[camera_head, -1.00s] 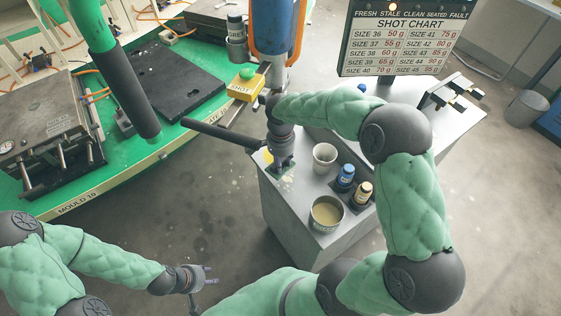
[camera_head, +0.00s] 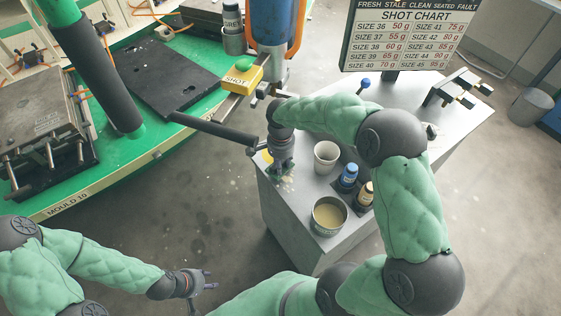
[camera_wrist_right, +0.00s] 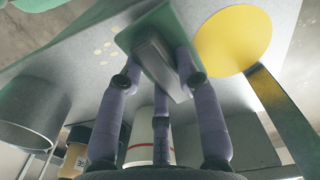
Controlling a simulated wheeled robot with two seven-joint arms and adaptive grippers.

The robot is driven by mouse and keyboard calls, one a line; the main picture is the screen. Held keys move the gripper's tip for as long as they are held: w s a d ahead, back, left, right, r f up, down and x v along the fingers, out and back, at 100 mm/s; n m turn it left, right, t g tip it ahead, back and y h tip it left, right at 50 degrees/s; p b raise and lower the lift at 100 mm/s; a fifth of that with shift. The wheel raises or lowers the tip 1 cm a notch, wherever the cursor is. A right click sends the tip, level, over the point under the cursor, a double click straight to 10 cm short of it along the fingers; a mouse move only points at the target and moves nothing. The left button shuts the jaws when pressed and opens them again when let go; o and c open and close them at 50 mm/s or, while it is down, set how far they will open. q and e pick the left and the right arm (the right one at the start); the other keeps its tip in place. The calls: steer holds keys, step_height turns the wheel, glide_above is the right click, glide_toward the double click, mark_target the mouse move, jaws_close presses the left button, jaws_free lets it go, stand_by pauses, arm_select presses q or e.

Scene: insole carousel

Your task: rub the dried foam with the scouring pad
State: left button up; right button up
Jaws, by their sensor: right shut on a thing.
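The scouring pad (camera_wrist_right: 128,38) is green with a grey grip block on top. My right gripper (camera_head: 283,166) is shut on this block, and the fingers (camera_wrist_right: 165,92) show around it in the right wrist view. The pad is low over the left part of the grey bench top; whether it touches cannot be told. Pale spots that look like dried foam (camera_wrist_right: 106,48) lie beside the pad, and small ones show near the gripper in the head view (camera_head: 288,181). My left gripper (camera_head: 213,279) is open and empty, low at the bottom, away from the bench.
A yellow disc (camera_wrist_right: 234,39) lies close to the pad. The green carousel (camera_head: 150,152) is at left.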

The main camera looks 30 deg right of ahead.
steer(key=shift+d+f, duration=0.15)
steer(key=shift+f, duration=0.05)
stand_by(0.5)
